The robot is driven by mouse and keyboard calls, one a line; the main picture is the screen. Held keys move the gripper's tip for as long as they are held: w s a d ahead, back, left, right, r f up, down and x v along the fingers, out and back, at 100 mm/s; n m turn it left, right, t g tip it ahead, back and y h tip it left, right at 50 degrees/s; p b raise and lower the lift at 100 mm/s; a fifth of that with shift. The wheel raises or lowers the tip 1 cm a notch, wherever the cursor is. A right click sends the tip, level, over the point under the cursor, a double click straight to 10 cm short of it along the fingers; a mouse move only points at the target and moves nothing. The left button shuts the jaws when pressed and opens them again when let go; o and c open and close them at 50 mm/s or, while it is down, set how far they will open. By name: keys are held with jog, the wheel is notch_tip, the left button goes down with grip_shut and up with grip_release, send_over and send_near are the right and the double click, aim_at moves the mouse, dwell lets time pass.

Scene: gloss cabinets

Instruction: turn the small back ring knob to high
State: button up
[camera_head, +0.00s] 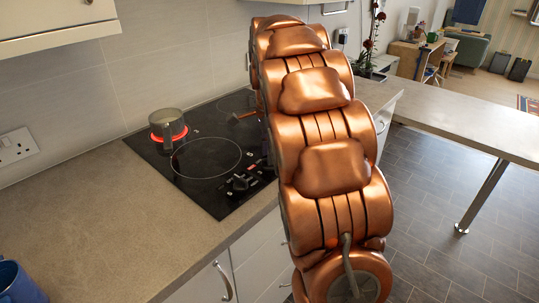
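The black glass cooktop (200,190) is set in the counter left of centre. The large front ring (206,157) is bare and dark. Another ring shows at the back right, partly covered. My copper arm fills the middle of the view, and my gripper is hidden behind it or out of frame.
A brown handle-like piece (243,115) shows over the back-right ring beside my arm. A wall socket (15,145) and blue mug (18,284) are at the left. The counter (100,230) left of the cooktop is mostly clear. Cabinet handles (223,281) stick out below.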

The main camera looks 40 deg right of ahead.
notch_tip(320, 180, up, 11)
jog(key=shift+f, duration=0.2)
dwell(0.4)
dwell(0.6)
jog(key=s+a+f+n+g+p, duration=0.1)
jog(key=s+a+n+p, duration=0.4)
jog(key=s+a+n, duration=0.75)
jog(key=s+a+f+n+p, duration=0.2)
jog(key=s+a+f+n, duration=0.1)
jog(key=s, duration=0.6)
jog(key=s+a+f+n+p, duration=0.2)
jog(key=s+a+f+n, duration=0.2)
jog(key=s, duration=0.5)
jog(key=shift+s+a+n+g, duration=0.15)
jog(key=shift+a+n+g, duration=0.25)
jog(key=shift+a+n, duration=0.5)
